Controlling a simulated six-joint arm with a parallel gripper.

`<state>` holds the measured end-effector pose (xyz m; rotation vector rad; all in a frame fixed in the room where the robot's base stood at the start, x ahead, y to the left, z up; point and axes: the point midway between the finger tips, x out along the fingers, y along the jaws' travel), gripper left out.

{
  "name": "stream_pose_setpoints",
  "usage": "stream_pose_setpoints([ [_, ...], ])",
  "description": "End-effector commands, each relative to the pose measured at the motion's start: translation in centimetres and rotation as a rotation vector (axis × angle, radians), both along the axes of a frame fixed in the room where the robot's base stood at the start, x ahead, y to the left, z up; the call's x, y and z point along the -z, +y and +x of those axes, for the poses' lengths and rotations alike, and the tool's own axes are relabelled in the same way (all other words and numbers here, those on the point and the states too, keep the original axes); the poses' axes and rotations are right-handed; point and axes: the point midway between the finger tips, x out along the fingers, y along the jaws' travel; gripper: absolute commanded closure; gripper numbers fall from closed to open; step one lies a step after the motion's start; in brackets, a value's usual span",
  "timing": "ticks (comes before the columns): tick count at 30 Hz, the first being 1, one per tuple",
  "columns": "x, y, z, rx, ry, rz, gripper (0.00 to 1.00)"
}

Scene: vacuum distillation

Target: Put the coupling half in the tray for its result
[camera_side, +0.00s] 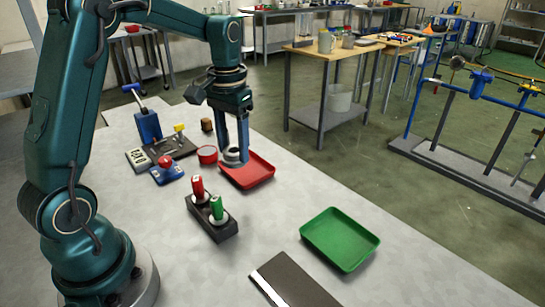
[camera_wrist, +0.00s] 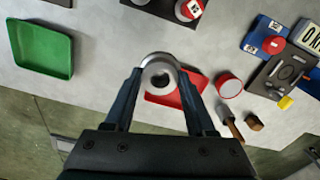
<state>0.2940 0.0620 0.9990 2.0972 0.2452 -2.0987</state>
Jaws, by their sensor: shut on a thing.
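My gripper (camera_side: 236,157) is shut on the coupling half, a grey metal ring (camera_wrist: 160,62) with a hole in its middle. In the side view the coupling half (camera_side: 232,157) is low at the red tray (camera_side: 262,182), by its back left part. In the wrist view the ring lies over the red tray (camera_wrist: 190,80) and hides part of it. I cannot tell whether the ring touches the tray floor. The green tray (camera_side: 340,239) lies empty nearer the camera, and shows at the left of the wrist view (camera_wrist: 42,50).
A black holder (camera_side: 222,231) with a red and a green stamp stands left of the green tray. A red round tin (camera_side: 207,155), a blue base with a red knob (camera_side: 167,171) and a blue lever press (camera_side: 147,124) stand left of the red tray. A dark flat panel (camera_side: 290,283) lies in front.

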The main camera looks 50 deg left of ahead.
Motion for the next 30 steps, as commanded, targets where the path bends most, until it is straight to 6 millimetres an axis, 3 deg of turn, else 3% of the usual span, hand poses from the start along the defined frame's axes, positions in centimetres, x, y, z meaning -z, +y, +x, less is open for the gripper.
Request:
stream_pose_setpoints([
  [7,-1.5,1.7,-0.8,-0.058,0.002,-0.001,1.00],
  [10,-2.3,1.3,0.3,-0.115,-0.006,0.001,1.00],
  [14,-2.9,-1.4,2.6,-0.133,-0.011,0.002,1.00],
  [19,-2.9,-6.5,5.0,-0.089,-0.013,0.001,1.00],
  [24,-2.4,-10.3,5.9,-0.006,-0.011,0.000,1.00],
  [30,-1.2,-12.8,5.8,0.038,0.000,0.000,1.00],
])
